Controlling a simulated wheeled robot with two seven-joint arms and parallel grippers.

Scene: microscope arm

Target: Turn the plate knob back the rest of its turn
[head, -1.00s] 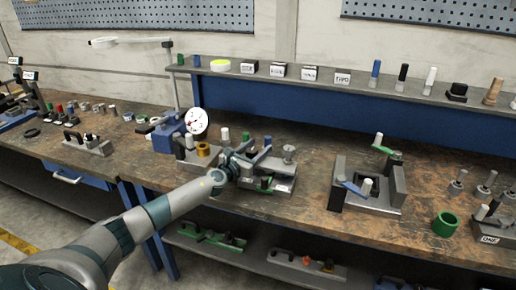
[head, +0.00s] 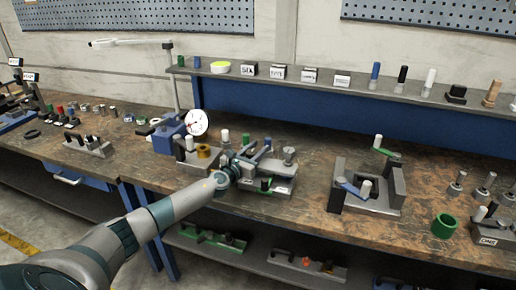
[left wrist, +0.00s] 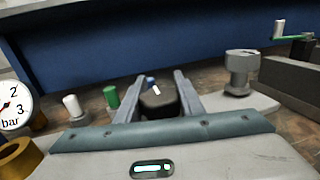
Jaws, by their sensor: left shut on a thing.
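My left gripper (left wrist: 167,92) is shut on a dark knob (left wrist: 160,103) that shows between its two fingers in the left wrist view. A white mark and a bit of blue show just above the knob. In the head view my left gripper (head: 249,157) reaches from the left over a grey fixture plate (head: 279,187) near the front edge of the bench. The hand hides most of the knob there. A grey round-headed post (head: 289,155) stands on the right of the plate. It also shows in the left wrist view (left wrist: 239,75). My right gripper is out of view.
A white pressure gauge (head: 196,122) on a blue block and a brass ring (head: 203,151) stand close left of the hand. A grey bracket with a blue lever (head: 352,188) stands to the right. A green ring (head: 444,226) lies further right. Bare bench separates them.

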